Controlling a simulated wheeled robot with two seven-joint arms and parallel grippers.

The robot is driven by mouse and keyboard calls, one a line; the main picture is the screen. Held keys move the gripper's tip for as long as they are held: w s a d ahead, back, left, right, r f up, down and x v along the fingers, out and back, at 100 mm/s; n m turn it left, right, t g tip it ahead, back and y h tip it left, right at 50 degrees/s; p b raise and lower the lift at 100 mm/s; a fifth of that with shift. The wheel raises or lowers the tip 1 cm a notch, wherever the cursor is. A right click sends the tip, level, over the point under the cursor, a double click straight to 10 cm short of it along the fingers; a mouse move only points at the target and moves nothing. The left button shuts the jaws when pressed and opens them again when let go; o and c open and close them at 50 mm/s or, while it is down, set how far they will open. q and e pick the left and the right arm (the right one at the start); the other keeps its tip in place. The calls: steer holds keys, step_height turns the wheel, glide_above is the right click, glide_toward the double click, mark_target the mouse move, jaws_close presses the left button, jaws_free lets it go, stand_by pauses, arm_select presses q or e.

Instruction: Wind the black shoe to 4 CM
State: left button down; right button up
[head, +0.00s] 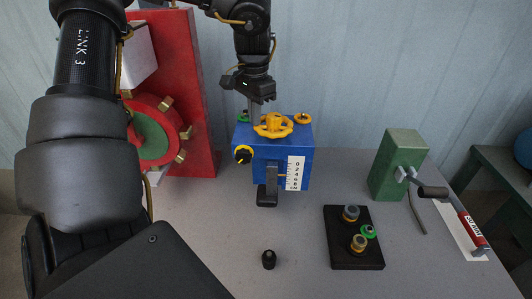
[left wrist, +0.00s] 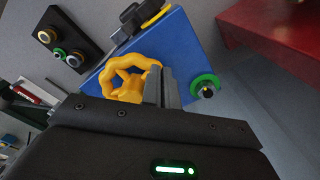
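The blue punch box (head: 300,140) stands on the table with a yellow handwheel (head: 273,125) on top. The black shoe (head: 267,195) hangs low on its front, beside a white scale (head: 295,173) marked 0 to 8 cm. I cannot read its exact height on the scale. My left gripper (head: 254,108) points down at the back left of the wheel. In the left wrist view its fingers (left wrist: 163,88) look together, beside the wheel rim (left wrist: 125,75); I cannot tell whether they touch it. The left wrist view hides the shoe's scale. My right gripper is out of view.
A black knob with a yellow ring (head: 243,154) is on the box front. A small black piece (head: 269,259) and a black tray (head: 345,258) with several rings lie in front. A green block with a crank (head: 398,160) stands right. A red panel (head: 196,100) rises left.

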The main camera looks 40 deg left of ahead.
arm_select(q)
steer(key=shift+w+a+f, duration=0.4)
steer(key=shift+w, duration=0.05)
steer(key=shift+d, duration=0.1)
steer(key=shift+f, duration=0.15)
steer(key=shift+w+r, duration=0.15)
steer(key=shift+r, duration=0.45)
steer(key=shift+w+r+p, duration=0.7)
steer(key=shift+w+p, duration=0.05)
steer(key=r+p, duration=0.1)
steer(key=r, duration=0.1)
steer(key=s+r+p, duration=0.1)
steer(key=r, duration=0.1)
steer(key=shift+r, duration=0.1)
steer(key=shift+w+r+p, duration=0.3)
steer(key=shift+r+p, duration=0.15)
steer(key=shift+r, duration=0.15)
steer(key=shift+s, duration=0.1)
